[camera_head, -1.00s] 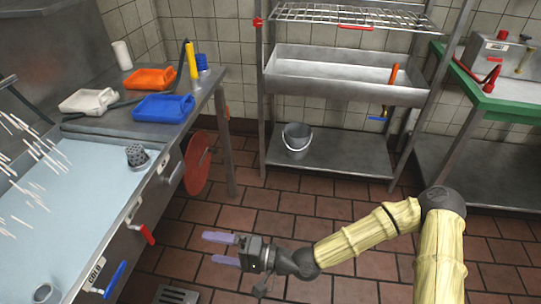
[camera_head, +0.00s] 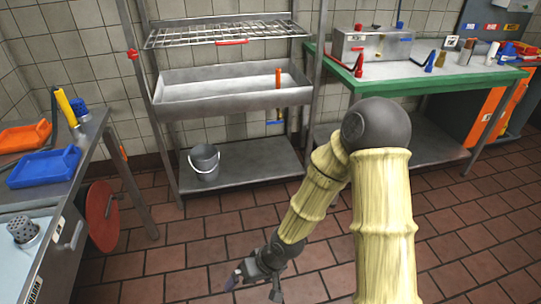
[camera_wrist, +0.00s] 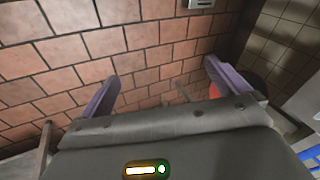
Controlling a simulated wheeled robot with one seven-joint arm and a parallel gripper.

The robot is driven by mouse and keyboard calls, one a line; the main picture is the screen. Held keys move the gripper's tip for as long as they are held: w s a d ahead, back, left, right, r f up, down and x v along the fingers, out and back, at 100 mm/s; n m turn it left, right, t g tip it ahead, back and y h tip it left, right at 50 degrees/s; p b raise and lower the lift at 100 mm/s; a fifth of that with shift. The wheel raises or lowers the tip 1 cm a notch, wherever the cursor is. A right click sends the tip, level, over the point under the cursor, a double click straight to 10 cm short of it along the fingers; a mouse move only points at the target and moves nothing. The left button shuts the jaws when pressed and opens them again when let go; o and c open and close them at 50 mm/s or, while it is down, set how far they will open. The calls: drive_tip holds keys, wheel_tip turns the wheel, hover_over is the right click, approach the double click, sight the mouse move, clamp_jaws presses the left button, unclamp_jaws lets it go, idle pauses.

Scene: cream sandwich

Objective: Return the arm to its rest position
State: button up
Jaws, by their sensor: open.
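My gripper (camera_head: 255,284) hangs low over the brown tiled floor (camera_head: 170,262) in the head view, with my arm bent and reaching down. In the wrist view my gripper (camera_wrist: 160,85) has its two purple fingers spread wide apart. It is open, with nothing between the fingers but floor tiles. In the head view the fingers are small and partly turned away.
A steel counter (camera_head: 60,225) with blue (camera_head: 45,166) and orange (camera_head: 22,137) trays stands at left. A red disc (camera_head: 101,214) is beside its leg. A steel rack (camera_head: 250,165) holds a bucket (camera_head: 204,162). A green-edged table (camera_head: 455,82) stands at right. Floor between is clear.

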drive_tip(key=d+r+m+t+h, duration=0.1)
drive_tip(key=d+r+m+h, duration=0.2)
drive_tip(key=d+r, duration=0.6)
drive_tip(key=d+r+m+t+h, duration=0.2)
drive_tip(key=d+r, duration=0.5)
drive_tip(key=d, duration=0.5)
wheel_tip(320, 180, up, 23)
drive_tip(key=p, duration=2.3)
drive_tip(key=shift+a, duration=0.15)
